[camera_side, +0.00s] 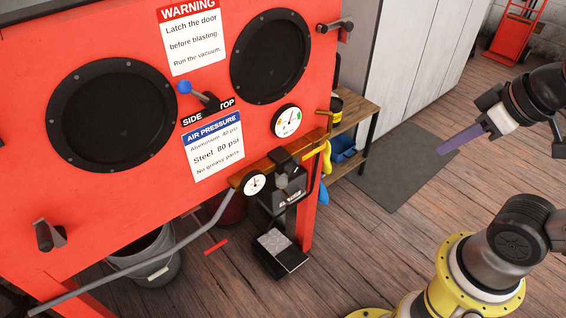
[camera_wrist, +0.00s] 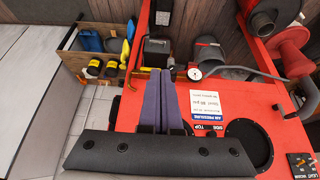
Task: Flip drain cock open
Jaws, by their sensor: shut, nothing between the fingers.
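My gripper (camera_side: 462,138) is at the right of the side view, in the air well apart from the red cabinet. Its purple fingers are together and empty, and they also show in the wrist view (camera_wrist: 160,95). A dark air unit (camera_side: 289,180) with a small round gauge (camera_side: 254,184) is mounted on the cabinet's lower right edge. It also shows beyond my fingertips in the wrist view (camera_wrist: 157,48). A small red bar (camera_side: 216,246) shows below the pipe. I cannot tell for sure which part is the drain cock, or its position.
The red cabinet (camera_side: 222,120) carries a blue-knobbed lever (camera_side: 184,87) and a second gauge (camera_side: 287,121). A metal pipe (camera_side: 160,258) slants across its front. A foot pedal (camera_side: 281,250) and a bucket (camera_side: 150,265) stand below. A wooden shelf (camera_side: 357,112) stands behind. Air between gripper and cabinet is clear.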

